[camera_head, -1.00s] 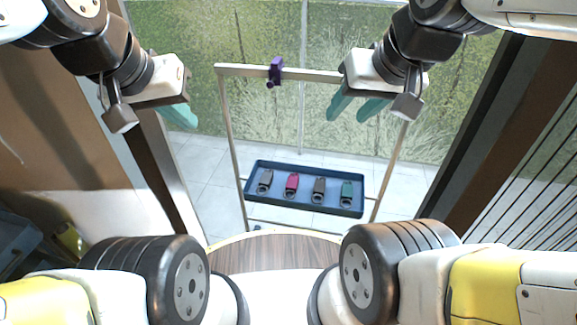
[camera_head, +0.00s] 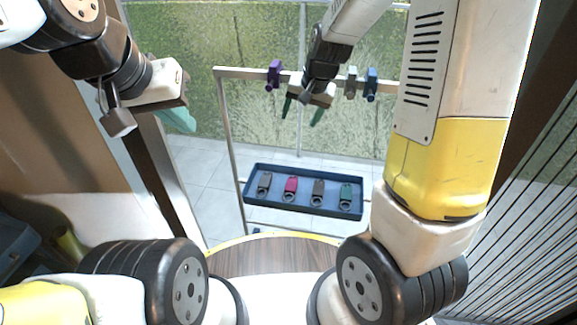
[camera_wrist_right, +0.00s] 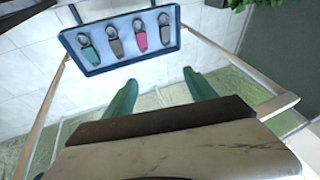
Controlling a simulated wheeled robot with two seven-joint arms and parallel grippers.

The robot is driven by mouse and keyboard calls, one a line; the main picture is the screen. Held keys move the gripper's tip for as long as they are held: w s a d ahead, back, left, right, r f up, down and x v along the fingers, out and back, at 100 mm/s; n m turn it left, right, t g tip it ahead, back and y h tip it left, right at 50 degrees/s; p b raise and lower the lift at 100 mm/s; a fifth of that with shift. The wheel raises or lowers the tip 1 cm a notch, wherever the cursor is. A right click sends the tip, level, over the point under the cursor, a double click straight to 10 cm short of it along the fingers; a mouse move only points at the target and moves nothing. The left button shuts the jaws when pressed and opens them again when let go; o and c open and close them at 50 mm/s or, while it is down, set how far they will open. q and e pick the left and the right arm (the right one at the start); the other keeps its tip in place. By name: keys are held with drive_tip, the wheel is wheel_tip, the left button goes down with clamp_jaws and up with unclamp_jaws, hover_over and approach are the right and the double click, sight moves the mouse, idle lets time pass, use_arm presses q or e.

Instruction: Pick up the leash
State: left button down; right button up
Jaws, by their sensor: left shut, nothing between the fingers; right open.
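I cannot make out a plain leash. A dark blue tray (camera_head: 300,211) holds a row of small pieces with ring-like ends: a grey one (camera_head: 264,183), a pink one (camera_head: 291,185), a brownish grey one (camera_head: 318,188) and a teal one (camera_head: 346,194). The right wrist view also shows the tray (camera_wrist_right: 130,64). My right gripper (camera_head: 302,113) is open and empty, above the tray and just in front of the frame's top bar; its teal fingers (camera_wrist_right: 159,80) point toward the tray side. My left gripper (camera_head: 179,118) is shut and empty at the upper left.
A metal frame's top bar (camera_head: 232,72) carries a purple clip (camera_head: 273,74), a grey clip (camera_head: 351,82) and a blue clip (camera_head: 371,84). A round wooden top (camera_head: 270,256) is at the near side. Dark posts and vertical wires stand at the right.

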drive_tip(key=w+a+f+h, duration=0.1)
drive_tip(key=w+f, duration=0.2)
drive_tip(key=f, duration=0.4)
drive_tip(key=w+a+f, duration=0.1)
drive_tip(key=w+f, duration=0.2)
drive_tip(key=f, duration=0.3)
drive_tip(key=h, duration=0.2)
approach(291, 183)
drive_tip(key=shift+w+f+m, duration=0.25)
drive_tip(key=shift+f+m, duration=0.05)
drive_tip(key=shift+f, duration=0.35)
drive_tip(key=x, duration=0.8)
drive_tip(key=shift+s, duration=0.1)
clamp_jaws()
